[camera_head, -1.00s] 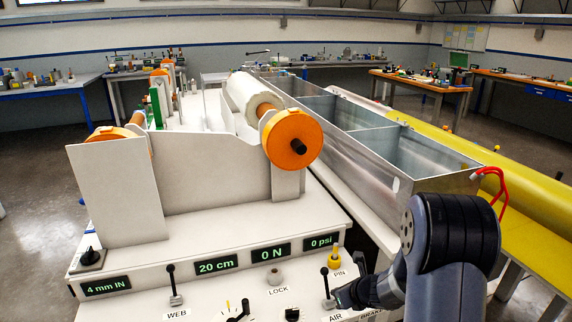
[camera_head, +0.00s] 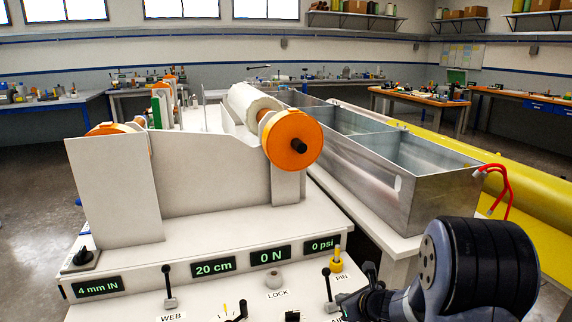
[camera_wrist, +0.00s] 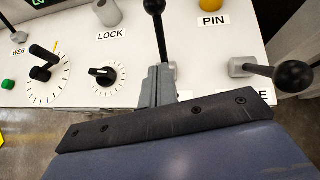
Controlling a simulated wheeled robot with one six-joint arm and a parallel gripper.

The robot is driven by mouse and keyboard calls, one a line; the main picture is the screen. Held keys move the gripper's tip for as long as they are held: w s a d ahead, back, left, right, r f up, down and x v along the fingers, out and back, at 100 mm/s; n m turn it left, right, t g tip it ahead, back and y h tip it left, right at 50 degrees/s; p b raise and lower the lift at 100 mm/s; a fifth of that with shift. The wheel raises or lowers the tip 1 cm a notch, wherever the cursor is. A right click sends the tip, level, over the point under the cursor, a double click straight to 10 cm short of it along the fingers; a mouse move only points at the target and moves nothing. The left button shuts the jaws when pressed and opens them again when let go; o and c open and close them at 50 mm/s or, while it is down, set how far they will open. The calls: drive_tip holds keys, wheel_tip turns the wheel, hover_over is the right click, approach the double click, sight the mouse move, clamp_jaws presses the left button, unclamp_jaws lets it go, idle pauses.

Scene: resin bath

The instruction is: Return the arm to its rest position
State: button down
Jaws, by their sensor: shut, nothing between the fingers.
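My arm (camera_head: 475,265) comes in at the lower right of the head view, in front of the machine's control panel. My gripper (camera_wrist: 158,86) is shut and empty. In the wrist view its grey fingers show beyond the dark mounting bar, over the panel's front edge. In the head view my gripper (camera_head: 352,303) is at the bottom, just right of an upright black-knobbed lever (camera_head: 327,287). In the wrist view that lever (camera_wrist: 160,38) stands behind the fingertips; I cannot tell whether they touch.
The panel has a web lever (camera_head: 169,287), a grey lock knob (camera_head: 274,280), a yellow pin knob (camera_head: 337,262) and a brake lever (camera_wrist: 270,72) close right of the fingers. Displays read 4 mm IN, 20 cm, 0 N and 0 psi. A metal bath (camera_head: 420,185) stands behind my arm.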

drive_tip(key=shift+r, duration=0.1)
idle(0.3)
drive_tip(key=shift+w+r+p, duration=0.15)
drive_tip(key=shift+r+p, duration=0.1)
drive_tip(key=shift+p, duration=0.65)
drive_tip(key=p, duration=0.1)
drive_tip(key=g+p, duration=0.1)
drive_tip(key=p, duration=0.1)
drive_tip(key=shift+w+a+r, duration=0.15)
drive_tip(key=shift+w+r, duration=0.05)
drive_tip(key=shift+w, duration=0.1)
